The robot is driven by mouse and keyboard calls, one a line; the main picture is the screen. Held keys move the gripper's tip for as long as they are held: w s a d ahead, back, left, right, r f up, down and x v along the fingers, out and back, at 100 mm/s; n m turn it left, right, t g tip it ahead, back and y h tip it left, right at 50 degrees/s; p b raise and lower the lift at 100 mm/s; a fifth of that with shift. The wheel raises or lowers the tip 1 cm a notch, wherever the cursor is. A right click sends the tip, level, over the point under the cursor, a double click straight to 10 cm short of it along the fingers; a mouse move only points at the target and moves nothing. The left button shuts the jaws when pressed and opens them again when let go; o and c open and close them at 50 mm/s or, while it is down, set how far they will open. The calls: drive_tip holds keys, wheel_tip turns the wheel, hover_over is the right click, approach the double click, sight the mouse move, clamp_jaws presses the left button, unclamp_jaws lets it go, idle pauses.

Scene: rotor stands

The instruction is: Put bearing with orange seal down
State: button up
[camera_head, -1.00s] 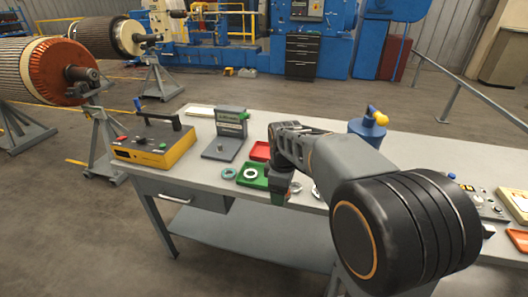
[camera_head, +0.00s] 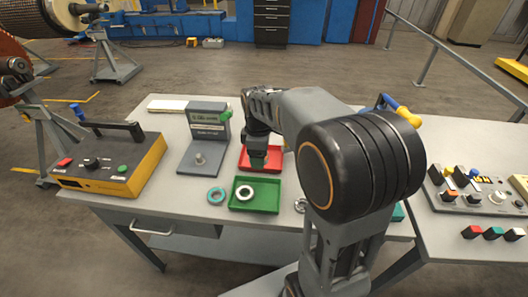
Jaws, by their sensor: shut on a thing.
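My gripper (camera_head: 257,163) points down at the red tray (camera_head: 275,166), over its left part. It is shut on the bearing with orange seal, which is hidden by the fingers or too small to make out. I cannot tell whether the bearing touches the tray floor. A green tray (camera_head: 268,208) lies just in front of the red one, with a pale bearing (camera_head: 244,193) in its left part. A bearing with a teal seal (camera_head: 216,196) lies on the table left of the green tray.
A grey stand with a small peg (camera_head: 206,125) stands left of the red tray. A yellow-and-black box with buttons (camera_head: 108,160) is at the table's left end. Another bearing (camera_head: 300,205) lies partly behind my arm. A control panel (camera_head: 472,190) is at the right.

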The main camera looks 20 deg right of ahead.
drive_tip(key=w+d+f+p, duration=0.1)
drive_tip(key=w+d+f, duration=0.2)
drive_tip(key=w+d, duration=0.2)
hover_over(271, 160)
drive_tip(key=s, duration=0.1)
drive_tip(key=f, duration=0.3)
drive_tip(key=f+p, duration=0.1)
drive_tip(key=shift+a+f, duration=0.3)
drive_tip(key=shift+a, duration=0.05)
drive_tip(key=shift+w+d+f, duration=0.35)
drive_tip(key=shift+f, duration=0.3)
wheel_tip(271, 160, down, 3)
drive_tip(key=shift+f, duration=0.15)
